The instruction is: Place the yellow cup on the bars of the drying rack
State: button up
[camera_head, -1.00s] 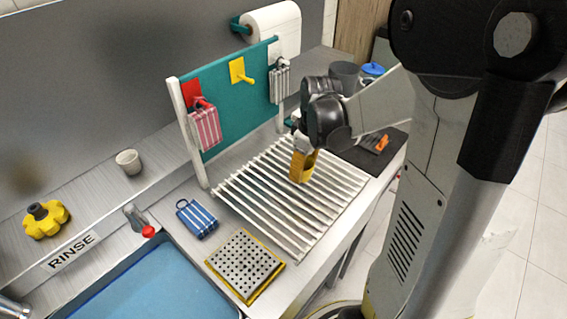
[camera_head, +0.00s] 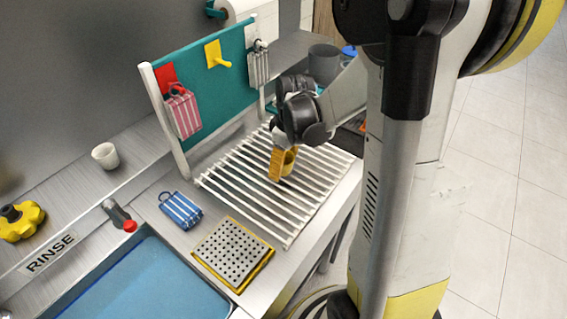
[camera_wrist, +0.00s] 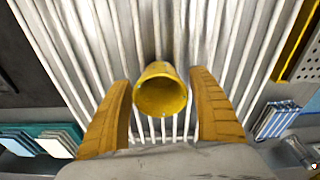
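The yellow cup (camera_wrist: 161,92) is between the two orange-yellow fingers of my gripper (camera_wrist: 161,78) in the wrist view, with a visible gap on each side. My gripper is open around it. The cup's mouth faces the wrist camera, and the white bars of the drying rack (camera_wrist: 75,45) lie behind it. It appears to rest on the bars, though its base is hidden. In the head view, my gripper (camera_head: 281,170) points down over the upper middle of the drying rack (camera_head: 236,192), and the cup is hard to separate from the fingers.
A teal board (camera_head: 196,88) with hanging cloths stands behind the rack. A blue striped cloth (camera_head: 181,210) and a perforated block (camera_head: 233,252) lie left and in front. The rack's front bars are clear.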

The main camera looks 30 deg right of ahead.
jog(key=shift+r, duration=0.15)
notch_tip(320, 180, up, 12)
jog(key=s+f+p, duration=0.1)
jog(key=p, duration=0.3)
jog(key=s+a+r+m+t, duration=0.2)
jog(key=s+a+r+t, duration=0.1)
jog(key=s+a+r, duration=0.1)
jog(key=s+a+r+m+t, duration=0.2)
jog(key=s+a, duration=0.4)
jog(key=a, duration=0.3)
jog(key=shift+a+r+m+t, duration=0.25)
jog(key=shift+r+m+t, duration=0.15)
jog(key=shift+r+m, duration=0.45)
notch_tip(320, 180, down, 3)
jog(key=b, duration=0.3)
jog(key=shift+f, duration=0.2)
